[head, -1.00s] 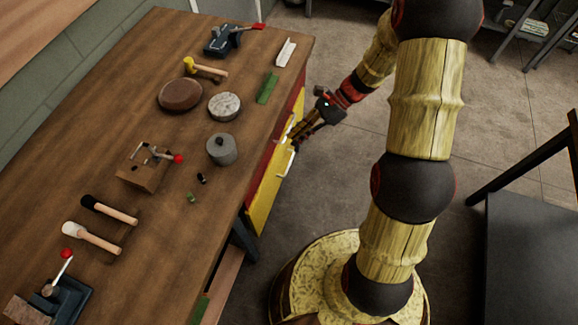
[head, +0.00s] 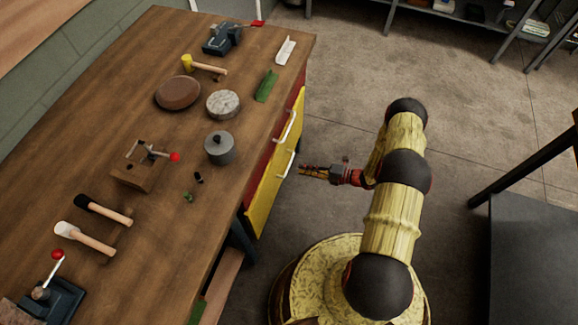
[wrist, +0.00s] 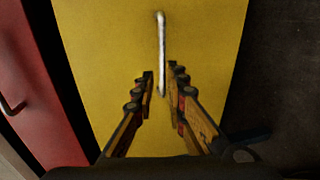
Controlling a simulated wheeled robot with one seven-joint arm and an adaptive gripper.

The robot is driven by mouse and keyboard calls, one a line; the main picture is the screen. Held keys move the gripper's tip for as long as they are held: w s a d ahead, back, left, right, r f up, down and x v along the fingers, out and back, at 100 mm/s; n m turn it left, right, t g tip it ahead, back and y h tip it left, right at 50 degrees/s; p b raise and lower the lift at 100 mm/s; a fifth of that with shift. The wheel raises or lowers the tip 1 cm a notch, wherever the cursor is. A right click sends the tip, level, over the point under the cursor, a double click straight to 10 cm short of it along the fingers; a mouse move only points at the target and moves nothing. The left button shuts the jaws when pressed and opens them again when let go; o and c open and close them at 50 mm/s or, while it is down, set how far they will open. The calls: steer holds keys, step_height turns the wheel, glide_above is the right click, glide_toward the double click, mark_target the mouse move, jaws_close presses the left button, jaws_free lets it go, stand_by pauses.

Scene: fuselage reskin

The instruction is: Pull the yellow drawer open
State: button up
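The yellow drawer (head: 265,196) is in the side of the workbench, below a red drawer (head: 286,127). It looks shut in the head view. Its white bar handle (head: 287,165) stands on its front. In the wrist view the yellow drawer front (wrist: 105,45) fills the middle, and the handle (wrist: 162,50) lies ahead, in line with the gap between my fingers.
The workbench top (head: 150,65) holds mallets, a grey pot (head: 219,148), round blocks and clamps. A dark table (head: 535,260) stands at the right. The floor (head: 345,75) beyond my arm is clear. The red drawer has its own white handle (head: 287,127).

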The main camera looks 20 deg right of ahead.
mark_target(289, 165)
steer(key=x, duration=0.2)
steer(key=b+x, duration=0.1)
steer(key=x, duration=0.2)
steer(key=b+x, duration=0.1)
steer(key=x, duration=0.1)
steer(key=shift+w+a+f, duration=0.2)
steer(key=shift+w+f, duration=0.1)
steer(key=shift+f, duration=0.05)
jaws_close()
steer(key=shift+s, duration=0.1)
stand_by(0.5)
